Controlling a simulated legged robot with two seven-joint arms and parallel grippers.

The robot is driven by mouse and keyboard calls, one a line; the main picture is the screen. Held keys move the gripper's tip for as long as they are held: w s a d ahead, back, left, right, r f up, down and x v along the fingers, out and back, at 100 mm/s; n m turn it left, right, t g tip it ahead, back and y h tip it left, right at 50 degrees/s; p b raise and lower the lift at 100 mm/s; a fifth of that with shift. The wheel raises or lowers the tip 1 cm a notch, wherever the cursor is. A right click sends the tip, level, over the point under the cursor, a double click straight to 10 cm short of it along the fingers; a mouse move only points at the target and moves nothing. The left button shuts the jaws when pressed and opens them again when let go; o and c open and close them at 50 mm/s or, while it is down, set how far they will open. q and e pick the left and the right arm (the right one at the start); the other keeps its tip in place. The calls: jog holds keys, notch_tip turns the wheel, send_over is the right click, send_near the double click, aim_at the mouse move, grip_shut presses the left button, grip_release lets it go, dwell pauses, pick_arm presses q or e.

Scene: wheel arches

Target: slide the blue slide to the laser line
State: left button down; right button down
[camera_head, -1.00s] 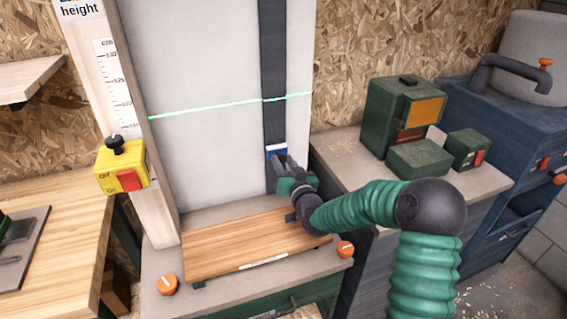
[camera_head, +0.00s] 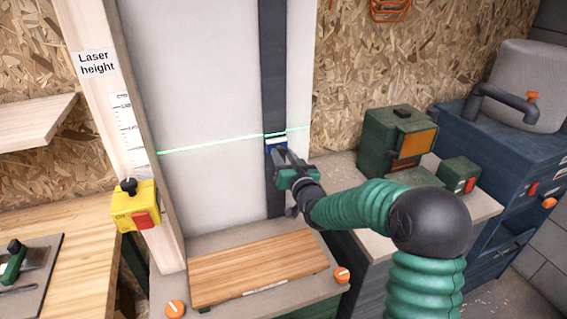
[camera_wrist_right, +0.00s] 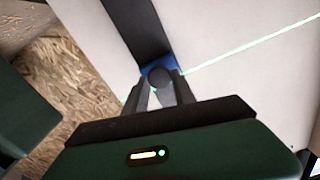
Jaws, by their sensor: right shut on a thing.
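The blue slide (camera_head: 276,145) sits on the dark vertical rail (camera_head: 273,60) in the white panel. The green laser line (camera_head: 215,145) crosses the panel and meets the rail at or just above the top edge of the slide. My right gripper (camera_head: 280,156) is shut on the slide's dark round knob (camera_wrist_right: 159,77). In the right wrist view the blue slide (camera_wrist_right: 150,65) shows behind the knob, with the laser line (camera_wrist_right: 250,46) close to it. The gripper partly hides the slide. My left gripper is not in view.
A wooden board (camera_head: 255,268) lies below the panel between two orange knobs. A yellow box with a red switch (camera_head: 136,205) is on the left post. Green boxes (camera_head: 397,135) stand on the right bench. The rail above the slide is clear.

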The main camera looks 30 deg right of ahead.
jog(key=shift+r, duration=0.75)
jog(key=c, duration=1)
grip_release()
jog(key=shift+f, duration=0.15)
jog(key=b+v, duration=0.2)
jog(key=v, duration=1.4)
jog(key=shift+s+f, duration=0.15)
jog(key=shift+s, duration=0.2)
